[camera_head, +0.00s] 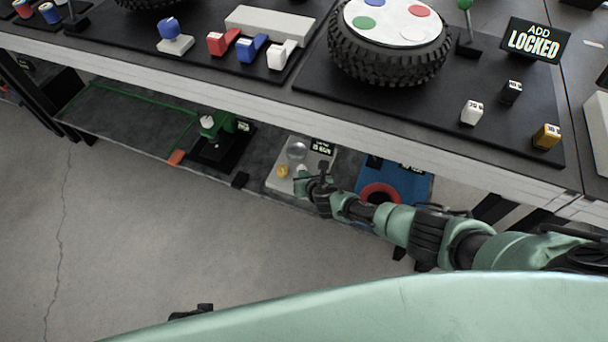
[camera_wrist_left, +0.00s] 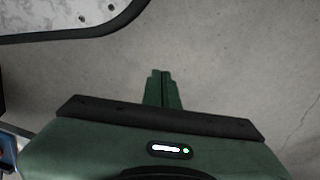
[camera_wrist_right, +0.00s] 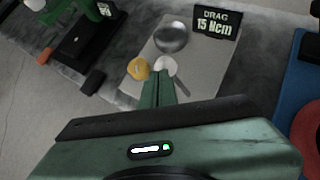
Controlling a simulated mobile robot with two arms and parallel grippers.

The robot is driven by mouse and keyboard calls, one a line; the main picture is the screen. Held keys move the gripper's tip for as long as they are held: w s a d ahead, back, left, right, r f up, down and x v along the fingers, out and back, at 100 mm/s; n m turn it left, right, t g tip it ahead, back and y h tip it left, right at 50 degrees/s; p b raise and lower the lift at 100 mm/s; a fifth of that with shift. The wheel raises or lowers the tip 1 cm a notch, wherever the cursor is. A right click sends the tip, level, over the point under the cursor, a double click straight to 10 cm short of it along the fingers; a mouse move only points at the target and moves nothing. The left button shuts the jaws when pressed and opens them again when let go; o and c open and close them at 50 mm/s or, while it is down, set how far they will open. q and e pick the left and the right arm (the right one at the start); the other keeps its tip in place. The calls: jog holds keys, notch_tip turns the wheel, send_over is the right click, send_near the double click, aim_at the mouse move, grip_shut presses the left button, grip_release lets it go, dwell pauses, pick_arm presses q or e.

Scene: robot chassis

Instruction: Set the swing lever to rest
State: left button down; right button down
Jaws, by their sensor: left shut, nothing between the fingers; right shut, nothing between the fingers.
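On the lower shelf a light grey plate (camera_wrist_right: 202,82) carries a silver round knob (camera_wrist_right: 171,37), a yellow knob (camera_wrist_right: 138,69) and a white round knob (camera_wrist_right: 165,66). A thin grey bar (camera_wrist_right: 181,86) runs from the white knob; I cannot tell surely which part is the swing lever. A sign (camera_wrist_right: 214,24) there reads "DRAG 15 Ncm". My right gripper (camera_wrist_right: 158,82) is shut, its tips close to the white knob; I cannot tell whether they touch. The same plate shows in the head view (camera_head: 278,184), partly behind my right gripper (camera_head: 306,178). My left gripper (camera_wrist_left: 162,74) is shut and empty above the floor.
A green device on a black base (camera_head: 208,153) stands left of the plate. A blue panel with a red ring (camera_head: 402,181) is on its right. The upper table edge (camera_head: 240,104) overhangs the shelf. A wheel (camera_head: 390,60) sits above.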

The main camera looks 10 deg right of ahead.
pick_arm(q)
jog(key=shift+s+f, duration=0.85)
jog(key=shift+f, duration=0.15)
pick_arm(e)
jog(key=shift+r, duration=0.3)
pick_arm(q)
jog(key=shift+w+r, duration=0.1)
jog(key=shift+p, duration=0.35)
pick_arm(e)
jog(key=shift+d+r, duration=0.1)
